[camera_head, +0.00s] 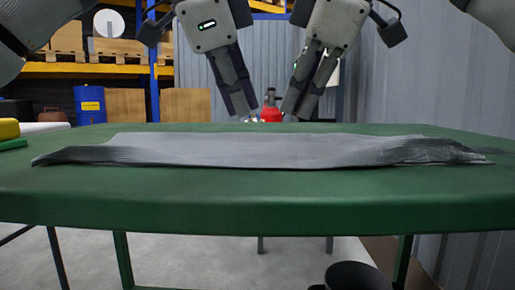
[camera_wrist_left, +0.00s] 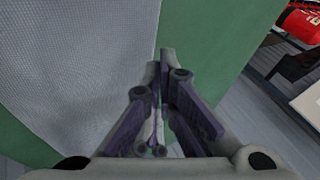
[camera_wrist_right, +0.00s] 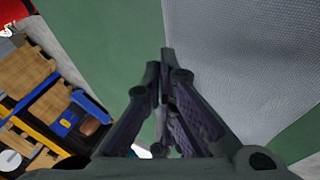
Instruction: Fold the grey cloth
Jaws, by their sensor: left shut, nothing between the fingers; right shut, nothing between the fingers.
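The grey cloth (camera_head: 250,150) lies spread wide across the green table (camera_head: 250,210), with raised, wrinkled ends at left and right. It also shows in the left wrist view (camera_wrist_left: 75,70) and the right wrist view (camera_wrist_right: 245,70), smooth with a straight edge. My left gripper (camera_head: 246,118) is shut and empty, pointing down near the table's far side. My right gripper (camera_head: 287,116) is shut and empty close to its right. In the wrist views, the left fingertips (camera_wrist_left: 165,52) and right fingertips (camera_wrist_right: 167,52) appear beside the cloth's edge. Their height above the table is unclear.
A red extinguisher (camera_head: 270,104) stands beyond the table, behind the grippers. A yellow item (camera_head: 8,129) sits at the table's left end. A blue drum (camera_head: 90,105) and shelving with boxes (camera_head: 60,68) are at the back left. Bare green tabletop lies in front of the cloth.

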